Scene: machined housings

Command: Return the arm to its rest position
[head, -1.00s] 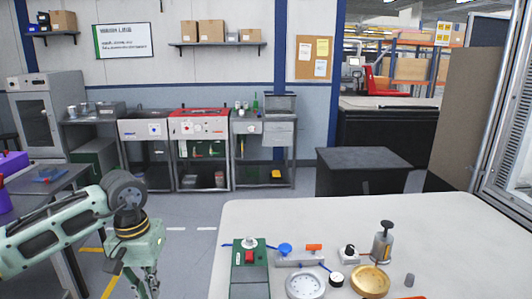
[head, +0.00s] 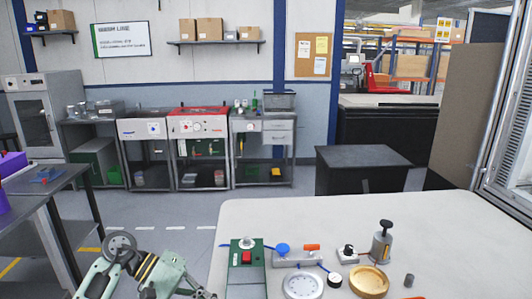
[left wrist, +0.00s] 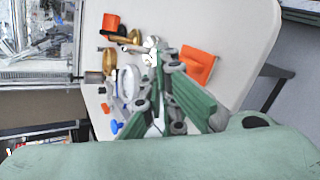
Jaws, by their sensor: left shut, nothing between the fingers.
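My left arm comes in low at the left of the head view, beside the left edge of the white table (head: 330,215). My left gripper (head: 197,293) is at the bottom edge, partly cut off, left of the green box with a red button (head: 247,258). In the left wrist view the gripper's fingers (left wrist: 165,62) are shut with nothing between them. The table and its small parts show beyond them. My right gripper is not in view.
On the table are a white dial (head: 303,286), a gold round part (head: 369,280), a blue knob (head: 283,249), a grey plunger part (head: 382,242) and an orange piece (head: 312,247). A grey side table (head: 45,185) stands at left. Floor between the tables is clear.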

